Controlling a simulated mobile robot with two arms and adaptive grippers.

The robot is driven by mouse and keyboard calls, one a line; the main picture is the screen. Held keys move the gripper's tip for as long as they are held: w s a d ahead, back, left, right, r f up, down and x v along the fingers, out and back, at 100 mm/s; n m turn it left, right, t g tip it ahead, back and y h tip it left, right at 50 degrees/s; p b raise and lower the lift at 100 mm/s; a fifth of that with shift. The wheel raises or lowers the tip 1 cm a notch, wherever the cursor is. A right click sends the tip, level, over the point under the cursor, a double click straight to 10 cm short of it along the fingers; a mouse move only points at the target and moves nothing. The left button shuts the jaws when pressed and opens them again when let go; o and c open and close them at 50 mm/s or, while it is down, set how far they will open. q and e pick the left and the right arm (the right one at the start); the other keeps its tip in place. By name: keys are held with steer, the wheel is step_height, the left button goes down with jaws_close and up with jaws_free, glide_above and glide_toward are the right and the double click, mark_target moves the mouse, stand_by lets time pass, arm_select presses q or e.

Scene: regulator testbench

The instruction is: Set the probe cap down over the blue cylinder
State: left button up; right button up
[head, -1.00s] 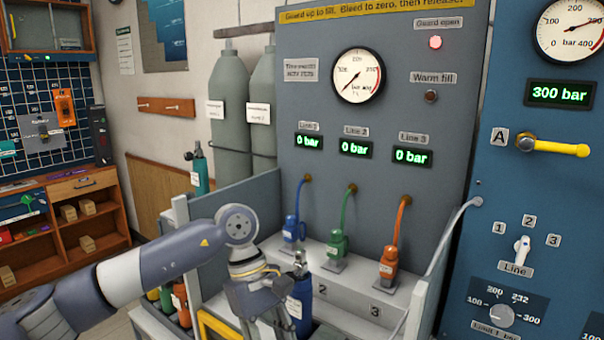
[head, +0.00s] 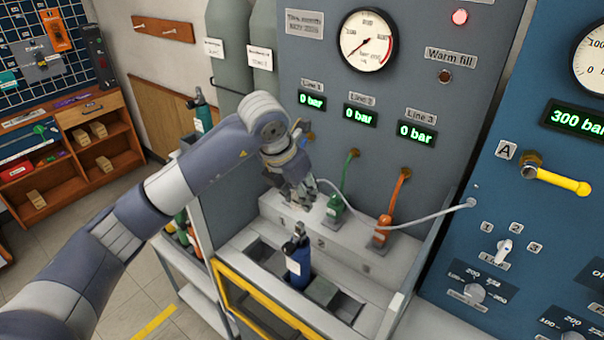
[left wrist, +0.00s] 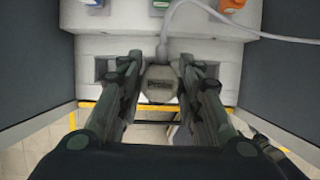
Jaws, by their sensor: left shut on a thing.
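My left gripper (head: 303,203) is shut on the probe cap, a grey piece with a "Probe" label (left wrist: 161,88) between the two fingers in the left wrist view. In the head view the fingers largely hide the cap, and its grey cable runs right to the blue panel. The blue cylinder (head: 298,262) stands upright in the bench well, with a dark valve on top. The gripper and cap are above the cylinder's top and apart from it in the head view. In the left wrist view the cylinder cannot be made out. My right gripper is not in view.
The grey cable (head: 420,215) crosses in front of the green connector (head: 335,208) and orange connector (head: 382,232) on the step behind. A yellow-framed guard (head: 262,310) borders the well's front. Grey side walls stand left and right.

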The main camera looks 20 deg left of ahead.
mark_target(301, 222)
arm_select(q)
steer(key=shift+s+f+b, duration=0.1)
steer(key=shift+f+b, duration=0.35)
steer(key=shift+f, duration=0.05)
steer(key=shift+f+b, duration=0.85)
steer(key=shift+f, duration=0.85)
steer(key=shift+b, duration=0.45)
steer(key=shift+f+b, duration=1.7)
steer(key=shift+f, duration=0.2)
steer(key=o, duration=1.1)
steer(key=shift+o, duration=0.2)
steer(key=shift+r, duration=0.1)
steer(key=v, duration=1.1)
steer(key=shift+s+r, duration=0.2)
steer(key=shift+r, duration=0.15)
